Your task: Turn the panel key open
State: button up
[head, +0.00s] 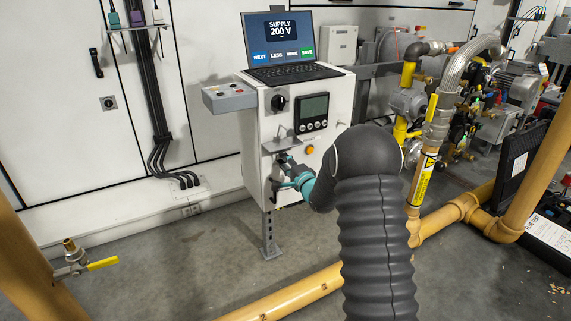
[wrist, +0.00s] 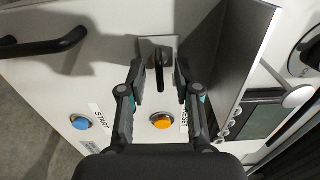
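The panel (head: 262,140) is a white cabinet on a stand with a laptop on top. In the wrist view the panel key (wrist: 160,72) is a small dark part on a light plate on the panel face. My gripper (wrist: 160,82) has one fingertip on each side of the key, with gaps visible, so it is open around or just in front of it. I cannot tell the exact depth. In the head view my gripper (head: 287,163) is at the front of the panel below a small grey shelf, and it largely hides the key.
A blue START button (wrist: 80,122) and an orange RESET button (wrist: 162,121) sit near the fingers. A grey plate (wrist: 232,50) juts out close to the right finger. A black handle (wrist: 45,43) is on the left. A yellow pipe (head: 290,294) crosses the floor before the panel.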

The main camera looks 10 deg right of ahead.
jog(key=shift+s, duration=0.1)
jog(key=v, duration=1.2)
